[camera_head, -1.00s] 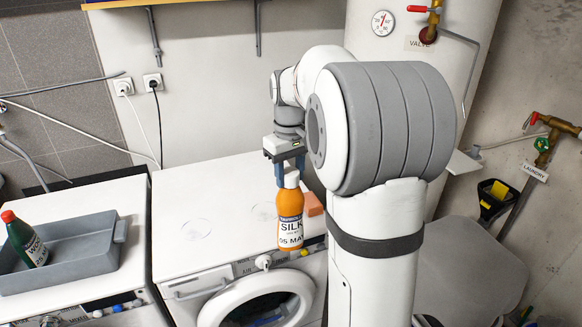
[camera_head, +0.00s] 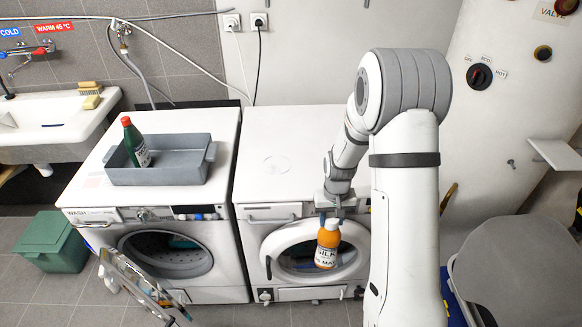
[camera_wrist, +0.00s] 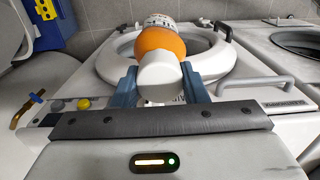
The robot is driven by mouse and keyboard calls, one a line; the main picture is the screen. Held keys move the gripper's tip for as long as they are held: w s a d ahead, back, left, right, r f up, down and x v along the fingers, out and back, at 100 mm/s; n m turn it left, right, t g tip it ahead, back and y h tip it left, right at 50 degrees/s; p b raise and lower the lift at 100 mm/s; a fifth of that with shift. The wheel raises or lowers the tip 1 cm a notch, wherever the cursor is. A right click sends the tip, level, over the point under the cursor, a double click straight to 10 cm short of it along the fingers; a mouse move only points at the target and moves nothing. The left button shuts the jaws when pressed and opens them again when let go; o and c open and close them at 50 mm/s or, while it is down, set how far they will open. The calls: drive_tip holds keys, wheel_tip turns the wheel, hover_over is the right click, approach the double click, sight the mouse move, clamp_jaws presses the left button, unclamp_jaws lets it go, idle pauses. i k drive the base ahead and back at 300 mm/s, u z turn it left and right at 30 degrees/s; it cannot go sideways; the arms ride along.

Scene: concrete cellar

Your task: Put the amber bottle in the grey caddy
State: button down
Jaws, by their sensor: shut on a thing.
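The amber bottle (camera_head: 328,243), orange with a white cap and a white label, hangs from my gripper (camera_head: 331,217). My gripper is shut on it near the cap, in front of the right-hand machine's round door. In the wrist view, the bottle (camera_wrist: 160,55) is between the blue fingers (camera_wrist: 160,85), its white cap toward the camera. The grey caddy (camera_head: 180,172) stands on top of the left-hand washing machine, left of my gripper and apart from it. A green bottle with a red cap (camera_head: 135,143) leans inside the caddy.
The right-hand machine's top (camera_head: 280,150) is clear in its visible part. A white sink (camera_head: 50,125) is at the far left. A green bin (camera_head: 52,241) and a folding rack (camera_head: 140,283) stand in front at the left. A grey seat-like surface (camera_head: 520,275) is at the right.

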sight(187, 166)
drive_tip(key=z, duration=0.9)
drive_tip(key=k, duration=1.15)
drive_tip(key=u, duration=1.2)
drive_tip(key=i, duration=1)
drive_tip(key=u, duration=0.05)
